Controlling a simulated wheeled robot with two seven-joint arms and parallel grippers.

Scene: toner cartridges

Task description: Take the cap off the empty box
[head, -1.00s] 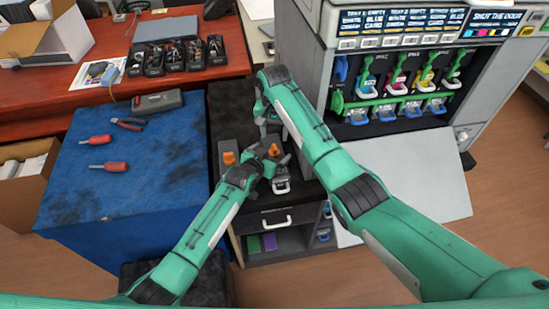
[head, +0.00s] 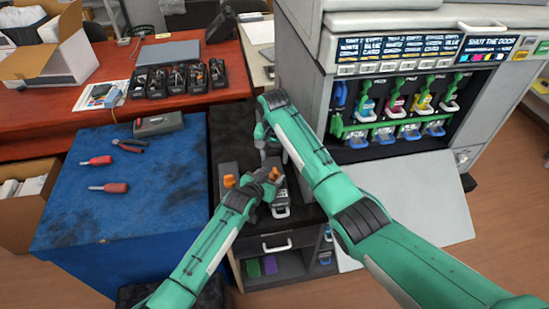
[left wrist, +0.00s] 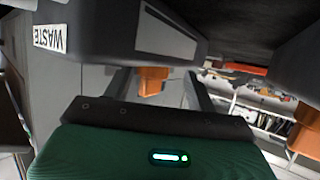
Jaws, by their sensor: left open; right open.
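Two dark boxes with orange caps stand side by side on the black cabinet top in the head view: a left box (head: 227,168) with its cap (head: 229,181), and a right box (head: 281,207), partly hidden by my left gripper. My left gripper (head: 272,180) is at the right box's orange cap. In the left wrist view its fingers are open on either side of this orange cap (left wrist: 152,81), under a box labelled WASTE (left wrist: 130,28); contact is unclear. I cannot tell which box is empty. My right gripper (head: 266,146) is behind the right box, mostly hidden by its arm.
A blue-covered table (head: 150,210) at left holds screwdrivers, pliers and a dark case. The printer (head: 400,60) stands open at right with coloured cartridges. In the left wrist view, a neighbouring box's orange cap (left wrist: 304,143) is close on the right.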

